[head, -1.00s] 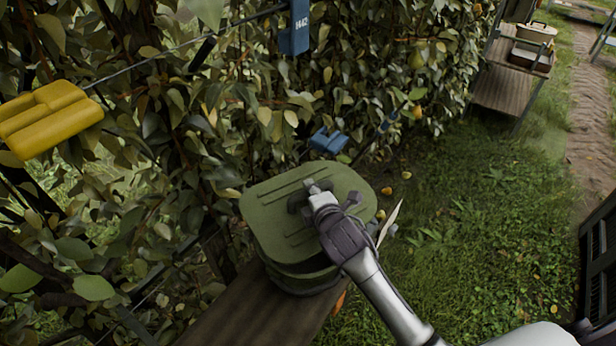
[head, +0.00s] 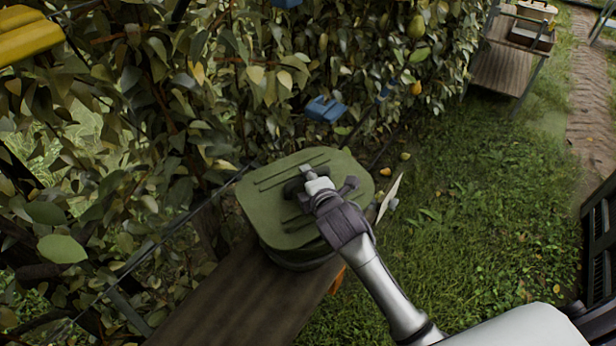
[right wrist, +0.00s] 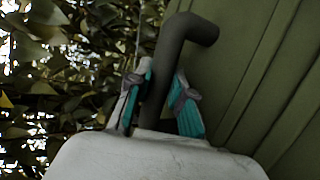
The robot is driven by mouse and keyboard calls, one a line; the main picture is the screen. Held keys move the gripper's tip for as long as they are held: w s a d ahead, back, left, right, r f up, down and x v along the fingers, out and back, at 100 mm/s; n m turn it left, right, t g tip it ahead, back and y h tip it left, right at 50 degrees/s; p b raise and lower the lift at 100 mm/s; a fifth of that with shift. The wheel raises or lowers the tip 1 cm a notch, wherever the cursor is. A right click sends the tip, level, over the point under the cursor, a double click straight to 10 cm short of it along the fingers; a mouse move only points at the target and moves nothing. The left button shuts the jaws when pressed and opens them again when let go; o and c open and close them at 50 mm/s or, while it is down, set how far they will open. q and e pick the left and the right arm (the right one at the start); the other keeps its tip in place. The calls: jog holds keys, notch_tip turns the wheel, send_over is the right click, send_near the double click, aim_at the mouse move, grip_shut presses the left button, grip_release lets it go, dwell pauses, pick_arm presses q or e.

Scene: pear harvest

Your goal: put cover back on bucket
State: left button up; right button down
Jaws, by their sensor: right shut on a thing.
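The green cover (head: 275,225) has raised ribs and a dark handle. Whether the cover is fully seated cannot be told. My right gripper (head: 312,184) is at the handle from the right. In the right wrist view the teal-padded fingers (right wrist: 160,108) are on both sides of the dark bent handle (right wrist: 172,62), shut on it, with the ribbed cover (right wrist: 275,70) at the right. My left gripper is not in view.
The bucket stands on a wooden plank (head: 225,300). A leafy hedge with pears (head: 416,27) is behind and left. A blue clip (head: 325,110) and a yellow object (head: 28,38) hang there. Open grass (head: 480,220) lies right. A wooden stand (head: 505,65) is at the far right.

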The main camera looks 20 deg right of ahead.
dwell(0.3)
jog(key=shift+f+b, duration=0.35)
jog(key=shift+f, duration=0.2)
jog(key=c, duration=1)
grip_release()
jog(key=shift+o, duration=0.2)
jog(key=shift+s, duration=0.15)
